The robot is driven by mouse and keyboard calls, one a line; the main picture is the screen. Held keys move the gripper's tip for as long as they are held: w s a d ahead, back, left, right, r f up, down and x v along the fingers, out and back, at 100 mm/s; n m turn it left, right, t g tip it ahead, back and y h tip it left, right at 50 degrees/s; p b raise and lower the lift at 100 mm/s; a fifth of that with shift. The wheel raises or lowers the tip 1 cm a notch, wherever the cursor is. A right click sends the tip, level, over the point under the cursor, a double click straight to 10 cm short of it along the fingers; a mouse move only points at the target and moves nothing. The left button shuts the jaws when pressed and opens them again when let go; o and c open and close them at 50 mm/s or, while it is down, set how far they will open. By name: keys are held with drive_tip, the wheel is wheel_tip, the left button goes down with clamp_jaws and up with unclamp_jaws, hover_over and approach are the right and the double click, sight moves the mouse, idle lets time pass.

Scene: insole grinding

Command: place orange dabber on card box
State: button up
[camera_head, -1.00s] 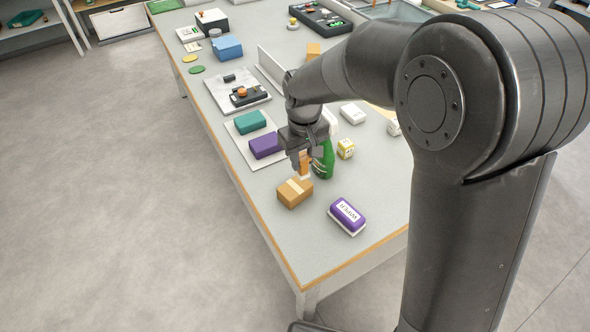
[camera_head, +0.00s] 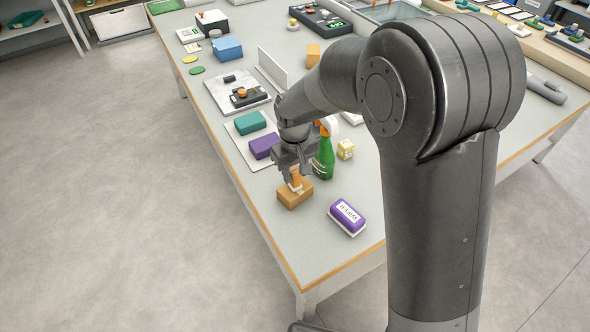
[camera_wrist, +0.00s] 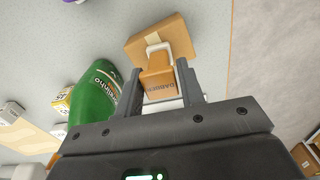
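The orange dabber (camera_head: 296,177), with a lettered side and a white end, is between the fingers of my gripper (camera_head: 296,170). In the wrist view the dabber (camera_wrist: 158,78) fits closely between both fingertips, and my gripper (camera_wrist: 159,75) looks shut on it. The brown card box (camera_head: 294,197) with a pale tape strip sits on the table near its left edge. The dabber is over the top of this box; its white end meets or nearly meets the box (camera_wrist: 172,38) in the wrist view. Whether it bears on the box I cannot tell.
A green spray bottle (camera_head: 323,160) stands close beside my gripper. A purple-and-white block (camera_head: 347,216) lies right of the box. A yellow-and-white cube (camera_head: 345,149) is beyond it. Purple (camera_head: 264,146) and teal (camera_head: 250,123) blocks lie on a white board. The table's front corner is clear.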

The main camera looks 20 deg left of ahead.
sight(295, 170)
drive_tip(key=o, duration=0.3)
wheel_tip(295, 170, up, 12)
drive_tip(key=s+d+r+m+t, duration=0.15)
drive_tip(key=d+r, duration=0.25)
drive_tip(key=d, duration=0.4)
drive_tip(key=s+d+r+m+t, duration=0.1)
drive_tip(key=s+d+r+m, duration=0.25)
drive_tip(key=d, duration=0.45)
drive_tip(key=s+d+m+t, duration=0.1)
drive_tip(key=s+d, duration=0.3)
drive_tip(key=s+d+m+t, duration=0.1)
drive_tip(key=s+d, duration=0.3)
drive_tip(key=d, duration=0.1)
drive_tip(key=s+d+r+m+t, duration=0.1)
drive_tip(key=s+d+m, duration=0.1)
drive_tip(key=s+d, duration=0.2)
drive_tip(key=shift+s+d+r, duration=0.1)
drive_tip(key=shift+s+d, duration=0.25)
